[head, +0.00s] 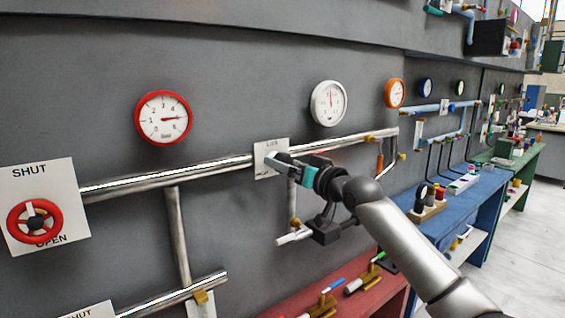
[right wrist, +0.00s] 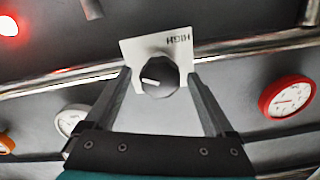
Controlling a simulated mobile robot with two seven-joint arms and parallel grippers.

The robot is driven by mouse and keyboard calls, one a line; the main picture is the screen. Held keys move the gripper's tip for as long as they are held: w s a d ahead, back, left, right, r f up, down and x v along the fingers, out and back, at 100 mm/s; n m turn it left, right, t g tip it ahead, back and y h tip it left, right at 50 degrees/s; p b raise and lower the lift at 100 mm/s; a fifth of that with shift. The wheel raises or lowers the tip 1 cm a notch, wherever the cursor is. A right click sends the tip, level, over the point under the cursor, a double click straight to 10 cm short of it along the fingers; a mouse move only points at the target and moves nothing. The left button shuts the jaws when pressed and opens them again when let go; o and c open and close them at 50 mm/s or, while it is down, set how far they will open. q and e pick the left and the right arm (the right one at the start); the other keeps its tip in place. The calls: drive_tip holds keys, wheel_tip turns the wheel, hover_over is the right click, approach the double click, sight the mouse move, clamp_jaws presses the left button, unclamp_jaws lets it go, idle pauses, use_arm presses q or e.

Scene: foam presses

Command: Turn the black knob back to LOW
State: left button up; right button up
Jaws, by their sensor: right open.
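The black knob (right wrist: 167,85) sits on a white plate (right wrist: 135,50) on the wall, with a white mark on its face lying toward the left in the right wrist view. The word HIGH shows upside down at the plate's upper right there. In the head view the plate (head: 261,168) has small lettering along its top, too small to read surely, and the knob is mostly hidden by my gripper. My right gripper (head: 279,161) is open in front of the plate. In the right wrist view its fingers (right wrist: 159,76) stand on either side of the knob; contact cannot be told.
A chrome pipe (head: 165,180) runs along the wall behind the plate. A red gauge (head: 163,117) and a white gauge (head: 328,103) hang above. A red handwheel (head: 35,222) is at far left. A red bench (head: 345,301) stands below, a blue bench (head: 475,205) to the right.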

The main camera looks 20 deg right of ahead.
drive_tip(key=shift+x, duration=0.9)
drive_tip(key=c, duration=1.4)
